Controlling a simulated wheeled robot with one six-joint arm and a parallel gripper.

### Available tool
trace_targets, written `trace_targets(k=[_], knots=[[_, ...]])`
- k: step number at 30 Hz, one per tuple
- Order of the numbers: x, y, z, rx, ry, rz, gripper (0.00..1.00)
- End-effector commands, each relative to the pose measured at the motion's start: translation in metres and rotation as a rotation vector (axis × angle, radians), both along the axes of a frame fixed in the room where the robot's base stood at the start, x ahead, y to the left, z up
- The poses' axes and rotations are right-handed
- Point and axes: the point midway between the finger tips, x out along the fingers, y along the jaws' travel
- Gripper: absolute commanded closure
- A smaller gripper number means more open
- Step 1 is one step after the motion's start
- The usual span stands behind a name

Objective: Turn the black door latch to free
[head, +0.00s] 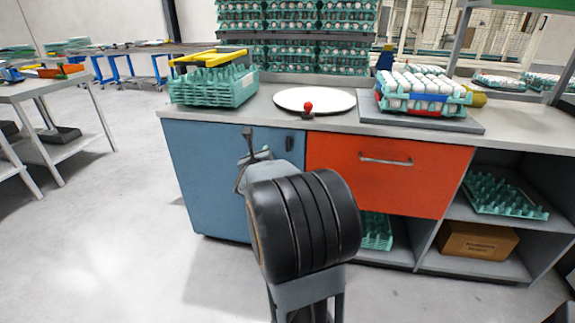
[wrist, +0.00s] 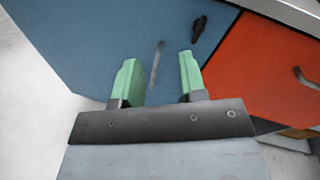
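The black door latch (head: 289,143) is a small upright piece near the upper right corner of the blue cabinet door (head: 205,180). In the wrist view the latch (wrist: 199,28) lies roughly parallel to the door's right edge, beyond and slightly right of my right fingertip. A slim grey handle (wrist: 156,63) stands on the blue door left of the latch and shows between my fingers. My gripper (wrist: 158,75) has two green fingers spread apart, with nothing held. It points at the door and looks apart from the latch. In the head view my arm hides most of the gripper.
An orange drawer (head: 385,175) with a bar handle is right of the blue door. The counter above holds a red knob (head: 308,107), a white round plate (head: 325,100) and egg trays (head: 215,87). Open floor lies left of the cabinet.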

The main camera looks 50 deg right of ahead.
Motion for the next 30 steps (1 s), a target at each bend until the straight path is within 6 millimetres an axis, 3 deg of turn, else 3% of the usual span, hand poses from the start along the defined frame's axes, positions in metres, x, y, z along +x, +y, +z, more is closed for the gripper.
trace_targets(k=[1, 3, 11, 30], knots=[[-0.004, -0.015, -0.021, 0.034, -0.076, -0.060, 0.62], [-0.010, -0.030, -0.029, 0.071, -0.174, -0.124, 0.62], [-0.018, -0.061, -0.039, 0.127, -0.347, -0.229, 0.62], [0.039, -0.154, -0.039, 0.129, -0.353, -0.231, 0.62]])
